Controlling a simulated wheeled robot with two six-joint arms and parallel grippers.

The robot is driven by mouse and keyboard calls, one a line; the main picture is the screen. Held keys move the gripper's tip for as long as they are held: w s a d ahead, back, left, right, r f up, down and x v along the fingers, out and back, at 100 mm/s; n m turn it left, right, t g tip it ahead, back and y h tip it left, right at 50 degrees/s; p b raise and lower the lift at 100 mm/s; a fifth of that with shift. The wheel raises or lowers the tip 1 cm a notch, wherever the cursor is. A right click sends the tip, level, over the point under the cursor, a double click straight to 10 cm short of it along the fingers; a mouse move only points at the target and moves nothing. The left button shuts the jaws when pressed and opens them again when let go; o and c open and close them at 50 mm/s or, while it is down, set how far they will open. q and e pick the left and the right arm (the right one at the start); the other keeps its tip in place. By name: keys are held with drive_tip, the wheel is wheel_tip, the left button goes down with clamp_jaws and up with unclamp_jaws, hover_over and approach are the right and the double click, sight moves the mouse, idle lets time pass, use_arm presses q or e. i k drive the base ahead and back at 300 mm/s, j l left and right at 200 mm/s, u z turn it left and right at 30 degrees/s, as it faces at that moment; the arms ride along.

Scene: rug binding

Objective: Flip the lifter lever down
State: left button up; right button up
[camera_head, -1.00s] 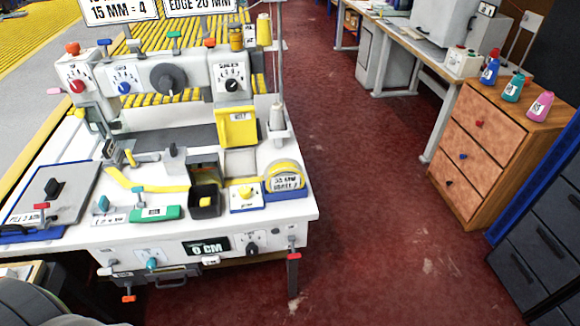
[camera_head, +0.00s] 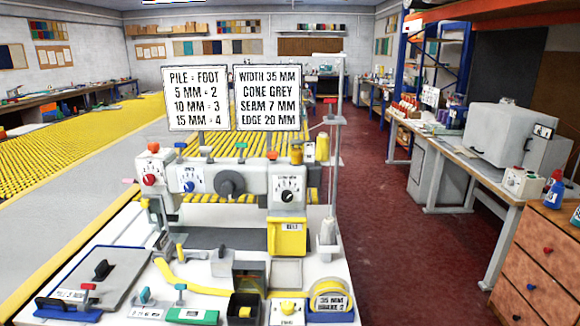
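The sewing machine (camera_head: 215,182) stands on a white table, with dials and several coloured levers and knobs on its head. A red-topped knob (camera_head: 153,147) is at the left end, a teal one (camera_head: 242,147) at the top middle, and a red one (camera_head: 272,155) right of it. A pink-ended lever (camera_head: 128,181) sticks out at the left side. I cannot tell which of these is the lifter lever, as no label for it is readable. Neither of my grippers is in view.
Two signs (camera_head: 197,98) (camera_head: 268,98) stand behind the machine. A tape dispenser (camera_head: 331,300), a black bin (camera_head: 243,308) and a grey plate (camera_head: 100,277) lie on the white table (camera_head: 345,270). Red floor (camera_head: 400,250) is clear to the right, before a wooden drawer cabinet (camera_head: 535,270).

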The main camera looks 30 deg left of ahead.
sight(125, 180)
drive_tip(key=u, duration=3.3)
drive_tip(key=k+l, duration=0.2)
drive_tip(key=l, duration=0.15)
drive_tip(key=k+l, duration=0.2)
drive_tip(key=l, duration=0.1)
